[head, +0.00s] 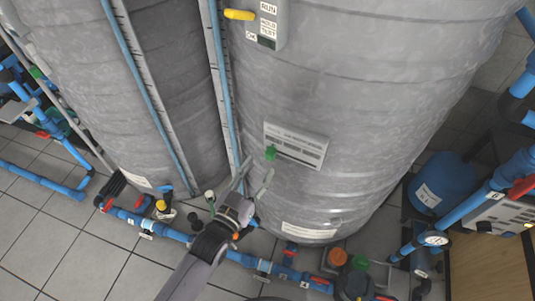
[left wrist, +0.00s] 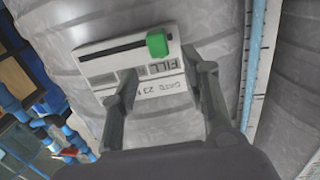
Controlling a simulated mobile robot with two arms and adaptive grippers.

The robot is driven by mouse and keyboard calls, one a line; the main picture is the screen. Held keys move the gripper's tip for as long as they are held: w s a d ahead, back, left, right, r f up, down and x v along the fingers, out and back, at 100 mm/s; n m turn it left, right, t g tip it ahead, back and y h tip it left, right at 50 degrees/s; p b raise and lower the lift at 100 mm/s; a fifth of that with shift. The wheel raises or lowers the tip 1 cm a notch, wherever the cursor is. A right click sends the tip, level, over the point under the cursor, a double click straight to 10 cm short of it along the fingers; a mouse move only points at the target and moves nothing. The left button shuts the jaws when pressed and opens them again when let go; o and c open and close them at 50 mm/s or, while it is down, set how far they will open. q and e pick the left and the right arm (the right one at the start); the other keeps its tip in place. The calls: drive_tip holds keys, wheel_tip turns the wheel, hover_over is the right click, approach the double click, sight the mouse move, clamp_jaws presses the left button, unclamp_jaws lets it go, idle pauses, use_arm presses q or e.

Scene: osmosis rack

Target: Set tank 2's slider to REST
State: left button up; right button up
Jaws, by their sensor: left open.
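A green slider knob (head: 271,152) sits at the left end of a pale label plate (head: 302,146) on the large grey right-hand tank (head: 350,90). In the left wrist view the plate (left wrist: 92,50) appears upside down. The green knob (left wrist: 157,44) is at the right end of its black slot (left wrist: 118,48), near the printed word FILL. I cannot read a REST mark or the tank's number. My left gripper (head: 256,172) is open just below the knob. In the left wrist view its fingers (left wrist: 160,70) are spread, with the knob beyond the gap between them, apart from both.
A second grey tank (head: 110,90) stands left. A yellow handle (head: 240,14) is on a panel above. Blue pipes (head: 165,231) with valves run along the tiled floor below. A blue vessel (head: 440,185) stands right. The tank wall around the plate is clear.

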sight(268, 155)
use_arm(q)
drive_tip(key=x, duration=0.6)
drive_tip(key=shift+w, duration=0.1)
drive_tip(key=shift+c, duration=0.2)
clamp_jaws()
idle(0.5)
